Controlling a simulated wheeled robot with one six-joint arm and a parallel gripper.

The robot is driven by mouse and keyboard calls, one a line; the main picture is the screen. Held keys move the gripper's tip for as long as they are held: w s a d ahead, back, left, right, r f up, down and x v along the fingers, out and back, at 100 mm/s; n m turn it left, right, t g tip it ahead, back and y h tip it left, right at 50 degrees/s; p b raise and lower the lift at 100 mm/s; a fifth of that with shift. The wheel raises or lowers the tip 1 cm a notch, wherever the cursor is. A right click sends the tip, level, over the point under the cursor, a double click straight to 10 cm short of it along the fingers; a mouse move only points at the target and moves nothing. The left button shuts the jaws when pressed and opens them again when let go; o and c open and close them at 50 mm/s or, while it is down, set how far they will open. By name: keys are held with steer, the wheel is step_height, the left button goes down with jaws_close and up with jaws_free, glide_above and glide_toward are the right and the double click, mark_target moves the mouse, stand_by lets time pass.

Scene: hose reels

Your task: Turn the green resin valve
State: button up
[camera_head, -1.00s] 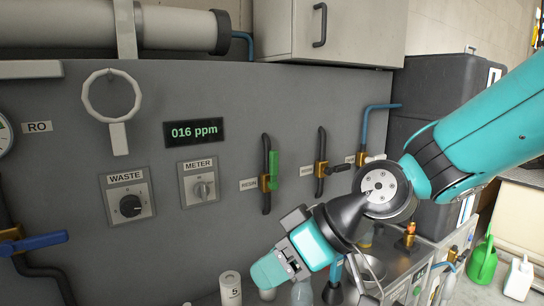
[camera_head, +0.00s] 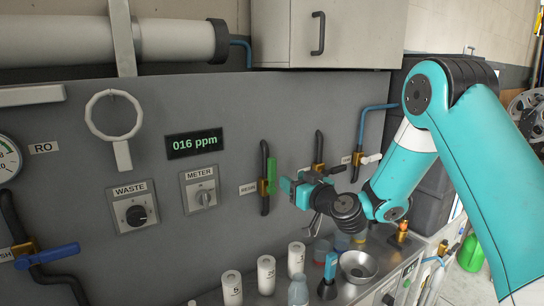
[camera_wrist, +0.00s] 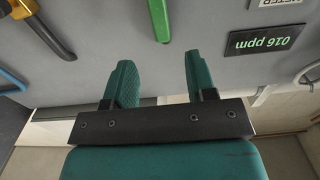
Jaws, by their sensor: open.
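The green resin valve handle (camera_head: 271,172) stands upright beside a brass valve body (camera_head: 263,187) on a dark vertical pipe, right of the RESIN label (camera_head: 247,189). In the wrist view the green handle (camera_wrist: 161,20) shows at the top, beyond the fingertips and roughly in line with the gap between them. My gripper (camera_head: 287,186) is just right of the handle in the head view, open and empty. Its two teal fingers show spread in the wrist view (camera_wrist: 158,65). They appear apart from the handle.
Another valve (camera_head: 318,168) on a dark pipe stands just right, partly behind my gripper. Below are several white canisters (camera_head: 266,274), a bottle (camera_head: 298,290) and a metal bowl (camera_head: 357,266) on the counter. The panel left of the handle has METER (camera_head: 203,197) and WASTE (camera_head: 136,214) knobs.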

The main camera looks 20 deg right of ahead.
mark_target(274, 167)
steer(key=p+x, duration=0.6)
steer(key=x, duration=0.3)
steer(key=shift+w+a+r, duration=0.1)
steer(key=shift+w, duration=0.05)
steer(key=shift+p+x, duration=0.5)
steer(key=shift+x, duration=0.35)
jaws_close()
